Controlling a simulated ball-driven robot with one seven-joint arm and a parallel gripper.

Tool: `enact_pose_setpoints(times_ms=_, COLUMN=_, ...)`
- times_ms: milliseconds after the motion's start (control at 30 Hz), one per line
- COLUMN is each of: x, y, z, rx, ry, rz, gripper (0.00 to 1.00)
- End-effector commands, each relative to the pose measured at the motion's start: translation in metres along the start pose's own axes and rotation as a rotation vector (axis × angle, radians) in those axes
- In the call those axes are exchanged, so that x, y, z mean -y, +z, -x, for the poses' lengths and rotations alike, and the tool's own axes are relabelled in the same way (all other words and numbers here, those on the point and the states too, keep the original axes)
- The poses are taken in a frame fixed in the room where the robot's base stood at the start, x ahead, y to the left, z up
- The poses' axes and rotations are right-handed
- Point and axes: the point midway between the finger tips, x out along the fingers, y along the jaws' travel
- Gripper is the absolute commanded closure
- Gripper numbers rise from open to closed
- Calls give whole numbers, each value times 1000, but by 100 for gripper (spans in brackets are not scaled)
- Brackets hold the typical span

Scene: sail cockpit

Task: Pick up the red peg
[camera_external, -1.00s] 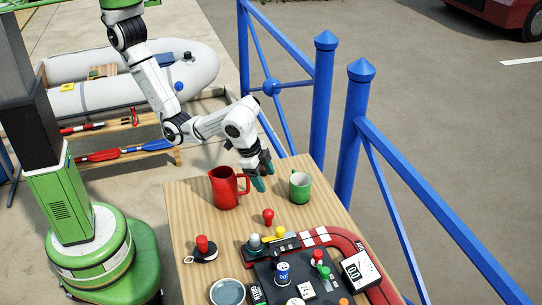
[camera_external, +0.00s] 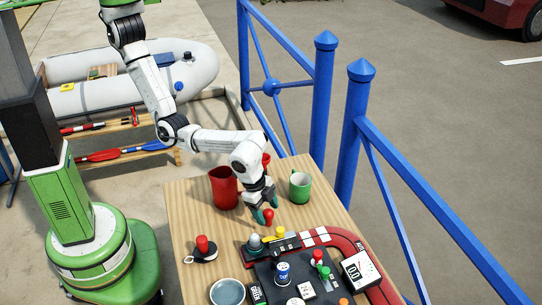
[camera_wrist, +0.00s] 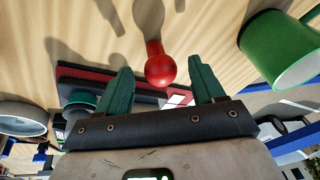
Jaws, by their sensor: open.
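A red peg (camera_external: 268,217) with a round ball head stands on the wooden table, in front of the red jug and the green mug. In the wrist view, the red peg (camera_wrist: 160,69) shows its ball head and short stem between my fingertips, with a gap to each finger. My gripper (camera_external: 265,211) points down at the peg. In the wrist view, my gripper (camera_wrist: 159,65) has its two green fingers spread wide with nothing held. In the external view the fingers partly cover the peg.
The red jug (camera_external: 222,190) is left of my gripper and the green mug (camera_external: 300,187) right. A dark board (camera_external: 262,272) with several coloured pieces lies in front. A red-topped knob (camera_external: 202,244) and a grey bowl (camera_external: 228,293) are nearer left. Blue railing (camera_external: 352,130) borders the table's right.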

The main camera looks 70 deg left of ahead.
Motion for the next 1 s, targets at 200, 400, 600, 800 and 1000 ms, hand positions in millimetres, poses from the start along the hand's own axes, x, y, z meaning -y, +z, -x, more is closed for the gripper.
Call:
enact_pose_setpoints(times_ms=200, x=0, y=0, z=-21, rx=0, ry=1, rz=0, gripper=32)
enact_pose_setpoints(times_ms=400, x=0, y=0, z=-23, rx=-1, ry=0, rz=0, gripper=32)
enact_pose_setpoints(times_ms=600, x=0, y=0, z=-22, rx=-1, ry=0, rz=0, gripper=46)
enact_pose_setpoints(times_ms=800, x=0, y=0, z=-22, rx=-1, ry=0, rz=1, gripper=66)
enact_pose_setpoints(times_ms=1000, x=0, y=0, z=-22, rx=-1, ry=0, rz=1, gripper=85)
